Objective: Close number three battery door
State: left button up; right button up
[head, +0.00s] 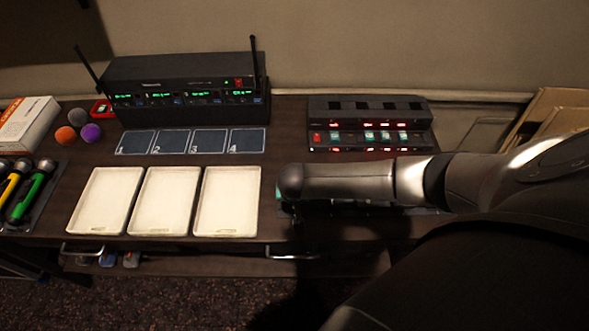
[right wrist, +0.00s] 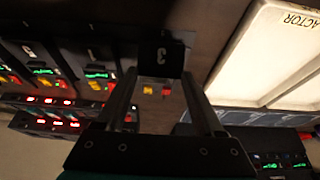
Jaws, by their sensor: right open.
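In the right wrist view, a black panel marked 3 (right wrist: 162,56), which looks like the number three battery door, shows between my finger ends. Small yellow and red parts (right wrist: 157,90) are exposed just below it; I cannot tell the door's exact angle. My right gripper (right wrist: 159,76) is open, with one finger on each side of this unit. I cannot tell whether either finger touches it. Similar packs (right wrist: 55,65) with green displays and red and yellow parts stand to the left. In the head view my right arm hides most of the pack area. My left gripper is out of view.
Three cream trays (head: 226,202) lie left of my right arm, behind the desk's front edge. Four numbered pads (head: 190,142) lie behind them, before a receiver rack (head: 185,90) with two antennas. A charger (head: 368,124) with red lights stands behind my arm.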

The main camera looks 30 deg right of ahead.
jog(key=shift+w+f, duration=0.1)
jog(key=shift+f, duration=0.15)
jog(key=shift+c, duration=0.2)
grip_shut()
dwell(0.3)
